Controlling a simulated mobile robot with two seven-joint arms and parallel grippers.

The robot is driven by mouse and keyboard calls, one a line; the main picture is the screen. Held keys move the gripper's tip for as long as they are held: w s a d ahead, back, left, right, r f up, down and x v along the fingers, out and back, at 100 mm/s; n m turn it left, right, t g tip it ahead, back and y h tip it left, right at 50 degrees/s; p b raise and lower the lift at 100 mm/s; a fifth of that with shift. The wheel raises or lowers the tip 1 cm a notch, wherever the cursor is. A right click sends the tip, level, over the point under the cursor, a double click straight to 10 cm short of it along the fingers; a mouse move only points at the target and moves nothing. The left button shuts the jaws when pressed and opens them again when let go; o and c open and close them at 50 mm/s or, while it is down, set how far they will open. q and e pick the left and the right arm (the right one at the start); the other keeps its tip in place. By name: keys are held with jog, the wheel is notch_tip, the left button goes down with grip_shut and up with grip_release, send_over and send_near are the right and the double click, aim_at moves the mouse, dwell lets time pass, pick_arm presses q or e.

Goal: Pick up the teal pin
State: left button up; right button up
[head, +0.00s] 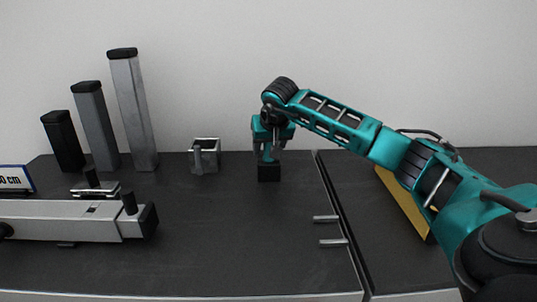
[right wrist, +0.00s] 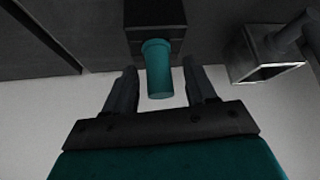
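The teal pin (right wrist: 158,68) stands out of a black block (right wrist: 155,16) in the right wrist view. The block also shows in the head view (head: 269,172), near the back of the dark table. My right gripper (right wrist: 161,80) points at the block, with one finger on each side of the pin. Gaps show between the pin and both fingers, so the gripper is open. In the head view the right gripper (head: 268,152) is just above the block and the pin cannot be made out clearly there. My left gripper is not in view.
A grey open-topped square holder (head: 205,157) stands left of the block. Several upright posts (head: 133,110) stand at the back left. A long grey bar (head: 60,217) lies front left. Two small metal pegs (head: 328,219) lie near the seam. The middle front is clear.

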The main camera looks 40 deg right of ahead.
grip_shut()
dwell(0.3)
jog(key=shift+r, duration=0.1)
